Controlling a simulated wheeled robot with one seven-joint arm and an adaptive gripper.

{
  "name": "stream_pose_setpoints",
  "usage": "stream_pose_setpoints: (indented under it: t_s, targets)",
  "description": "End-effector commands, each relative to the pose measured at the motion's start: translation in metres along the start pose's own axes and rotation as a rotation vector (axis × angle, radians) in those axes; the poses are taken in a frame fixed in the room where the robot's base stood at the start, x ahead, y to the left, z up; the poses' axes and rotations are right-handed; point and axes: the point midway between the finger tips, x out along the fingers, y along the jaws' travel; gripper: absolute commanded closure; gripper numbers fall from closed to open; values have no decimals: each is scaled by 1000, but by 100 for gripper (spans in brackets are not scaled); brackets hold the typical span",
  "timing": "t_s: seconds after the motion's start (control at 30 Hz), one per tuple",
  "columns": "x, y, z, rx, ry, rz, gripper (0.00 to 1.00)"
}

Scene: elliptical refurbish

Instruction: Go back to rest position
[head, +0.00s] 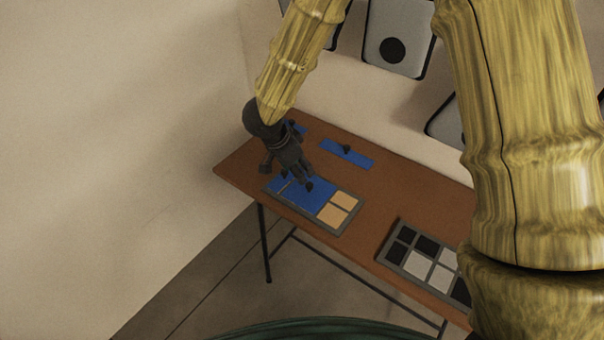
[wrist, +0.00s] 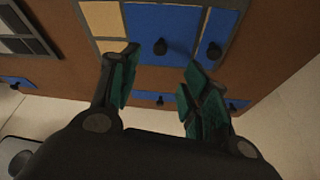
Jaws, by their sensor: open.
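My gripper (head: 297,168) is above the left part of the brown table (head: 400,200), over a grey-framed tray (head: 328,229) with blue and tan panels. In the wrist view my gripper (wrist: 158,85) has its two fingers spread wide with nothing between them. A blue panel with a dark knob (wrist: 178,32) lies beyond the fingertips, and a narrower blue panel with a knob (wrist: 217,35) is beside it. In the head view my gripper hides part of the tray, and I cannot tell its exact height above it.
A second tray (head: 392,256) with black and white panels lies to the right on the table. A loose blue panel with a knob (head: 347,153) lies near the back edge. Grey plates with dark circles (head: 397,40) are by the wall. A pale wall (head: 120,120) stands left.

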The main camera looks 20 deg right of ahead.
Motion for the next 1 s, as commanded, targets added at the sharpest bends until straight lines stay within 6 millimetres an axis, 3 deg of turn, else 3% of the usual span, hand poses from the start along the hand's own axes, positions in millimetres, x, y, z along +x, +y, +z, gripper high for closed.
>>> stream_pose_setpoints:
  t_s: [0.2, 0.77, 1.0]
  targets:
    - [-13, 0, 0, -1, 0, 0, 53]
    - [-16, 0, -1, -1, 0, 0, 53]
    - [-50, 0, -15, 0, 0, 0, 53]
